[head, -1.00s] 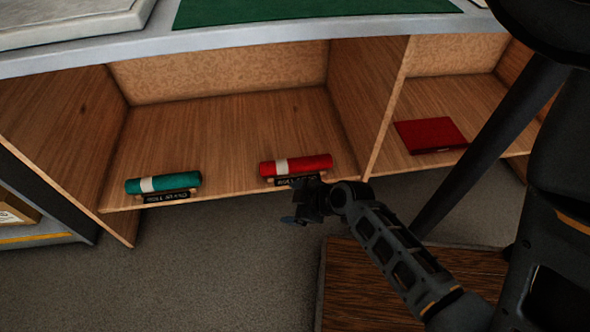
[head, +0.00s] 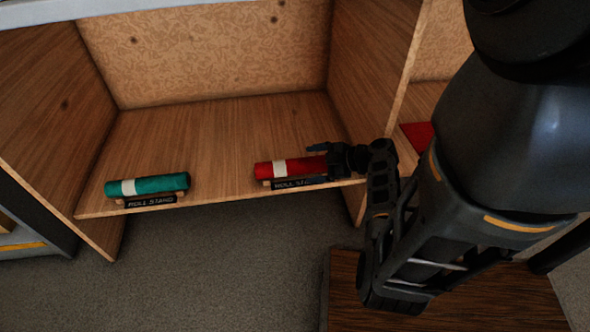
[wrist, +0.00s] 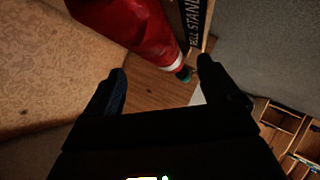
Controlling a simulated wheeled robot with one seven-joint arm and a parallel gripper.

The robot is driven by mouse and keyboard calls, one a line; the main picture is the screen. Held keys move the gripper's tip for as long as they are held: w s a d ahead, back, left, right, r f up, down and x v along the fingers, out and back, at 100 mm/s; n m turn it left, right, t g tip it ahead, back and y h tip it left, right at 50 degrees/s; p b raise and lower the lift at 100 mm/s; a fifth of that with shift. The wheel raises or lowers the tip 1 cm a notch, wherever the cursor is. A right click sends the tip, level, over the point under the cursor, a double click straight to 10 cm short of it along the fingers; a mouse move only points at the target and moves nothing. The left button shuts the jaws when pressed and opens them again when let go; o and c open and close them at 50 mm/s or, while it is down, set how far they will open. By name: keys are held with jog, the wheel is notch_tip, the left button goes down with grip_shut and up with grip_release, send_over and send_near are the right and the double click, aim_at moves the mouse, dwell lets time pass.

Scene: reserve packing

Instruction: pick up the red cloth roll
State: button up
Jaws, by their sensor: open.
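The red cloth roll (head: 284,168) with a white band lies on a roll stand (head: 290,184) at the front of the shelf compartment. My gripper (head: 322,162) is at the roll's right end in the head view and hides that end. In the wrist view, the roll (wrist: 135,28) runs across the top, beyond the fingertips. My gripper's two fingers (wrist: 162,80) are apart, with bare wood showing between them. I cannot tell whether a finger touches the roll.
A teal cloth roll (head: 148,186) rests on its own stand (head: 150,201) at the left. An upright wooden divider (head: 372,80) stands close to my gripper on the right. Part of a red flat thing (head: 418,135) shows beyond it. The shelf behind the rolls is clear.

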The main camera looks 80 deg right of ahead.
aim_at(301, 165)
jog(key=b+x, duration=0.1)
jog(key=x, duration=0.5)
jog(key=shift+r+b, duration=0.1)
jog(key=shift+b, duration=0.25)
jog(key=shift+a, duration=0.1)
jog(key=c, duration=1.2)
